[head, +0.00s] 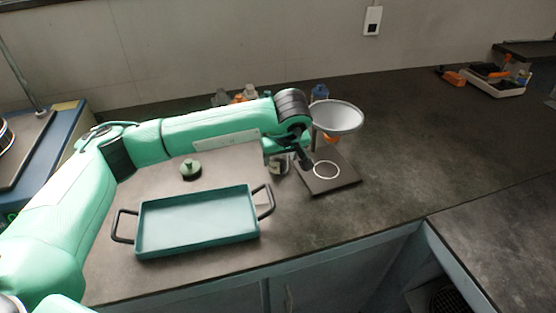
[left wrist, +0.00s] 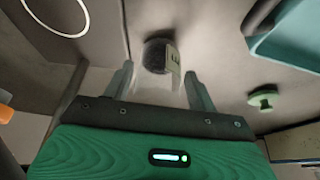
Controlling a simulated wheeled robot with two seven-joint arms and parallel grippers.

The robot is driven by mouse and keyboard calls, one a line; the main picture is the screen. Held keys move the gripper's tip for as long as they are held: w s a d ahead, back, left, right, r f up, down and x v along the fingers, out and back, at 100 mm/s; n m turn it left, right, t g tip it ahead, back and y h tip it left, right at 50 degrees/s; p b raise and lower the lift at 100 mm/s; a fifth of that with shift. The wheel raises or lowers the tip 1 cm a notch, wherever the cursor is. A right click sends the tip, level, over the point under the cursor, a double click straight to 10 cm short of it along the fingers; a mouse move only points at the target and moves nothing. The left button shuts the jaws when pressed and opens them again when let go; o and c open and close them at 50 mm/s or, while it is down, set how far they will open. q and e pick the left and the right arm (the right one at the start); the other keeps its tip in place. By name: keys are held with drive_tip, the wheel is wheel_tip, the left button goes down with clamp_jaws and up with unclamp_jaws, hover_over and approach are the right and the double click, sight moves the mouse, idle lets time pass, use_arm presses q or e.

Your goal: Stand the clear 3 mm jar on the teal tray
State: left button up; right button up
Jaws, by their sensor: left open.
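The teal tray (head: 195,222) lies empty on the dark counter, with a black handle at each end. Its corner shows at the upper right of the left wrist view (left wrist: 290,38). The clear jar (head: 281,166) with dark contents and a pale label stands to the right behind the tray, partly hidden by my left gripper (head: 297,156). In the left wrist view the jar (left wrist: 157,54) appears just beyond the gap between the open fingertips (left wrist: 160,82). The fingers do not visibly touch it. My right gripper is not in view.
A stand with a dark base plate (head: 345,179), white ring (head: 327,177) and pale funnel (head: 338,117) is just right of the jar. A green knobbed piece (head: 190,170) lies behind the tray. Several bottles (head: 249,92) stand behind my arm.

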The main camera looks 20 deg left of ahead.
use_arm(q)
drive_tip(key=shift+w+a, duration=0.55)
drive_tip(key=shift+w, duration=0.2)
drive_tip(key=shift+x, duration=1.5)
drive_tip(key=shift+d, duration=0.1)
drive_tip(key=shift+c, duration=0.2)
drive_tip(key=c, duration=0.8)
drive_tip(key=shift+r, duration=0.1)
